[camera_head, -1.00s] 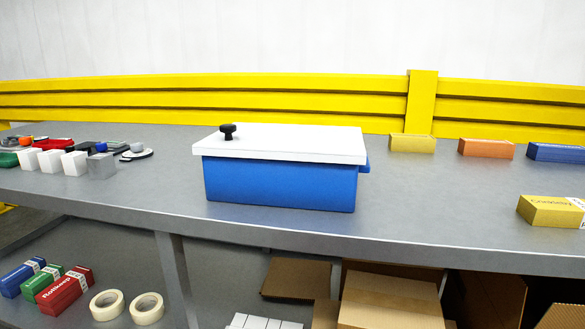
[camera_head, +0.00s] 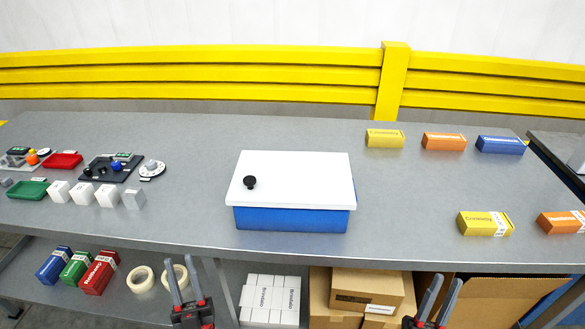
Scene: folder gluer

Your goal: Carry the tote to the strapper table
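A blue tote (camera_head: 290,219) with a white lid (camera_head: 300,178) stands on the grey table (camera_head: 180,215), near its front edge. The lid lies on top and has a black knob (camera_head: 250,182) at its left. My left gripper (camera_head: 180,282) is at the bottom of the view, below and left of the tote, its fingers apart and nothing between them. My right gripper (camera_head: 440,300) is at the bottom right, also with fingers apart and empty. Both are clear of the tote. I cannot tell which surface is the strapper table.
Small white blocks (camera_head: 83,194), a green tray (camera_head: 27,189) and a red tray (camera_head: 63,160) are at the left. Yellow, orange and blue boxes (camera_head: 500,145) are at the right. Cartons (camera_head: 368,290) sit on the lower shelf. A yellow guard rail (camera_head: 200,70) runs behind.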

